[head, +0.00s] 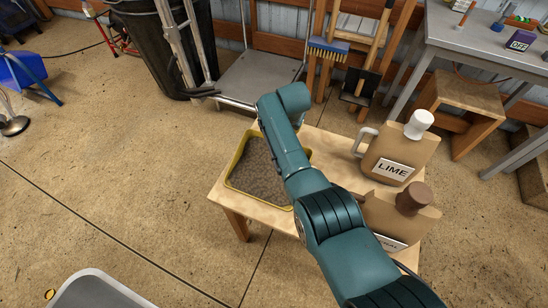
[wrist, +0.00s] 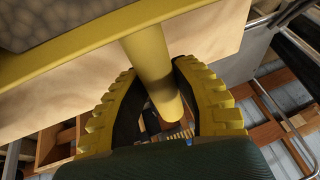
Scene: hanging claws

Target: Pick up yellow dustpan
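The yellow dustpan (head: 232,183) lies on a small wooden table, with a grey-brown speckled inside surface. My arm crosses over its right side in the head view. Its yellow cylindrical handle (wrist: 151,62) shows in the wrist view. My gripper (wrist: 156,72) has yellow ridged fingers with dark inner pads, one on each side of the handle. The fingertips are very near the handle's sides; I cannot tell whether they press on it. My fingers are hidden in the head view.
A jug labelled LIME (head: 397,158) and a brown-capped jug (head: 400,215) stand on the wooden table (head: 328,141), right of my arm. A metal cart (head: 258,78) and a black bin (head: 160,45) stand behind. A metal workbench (head: 480,35) is at right. The floor at left is mostly clear.

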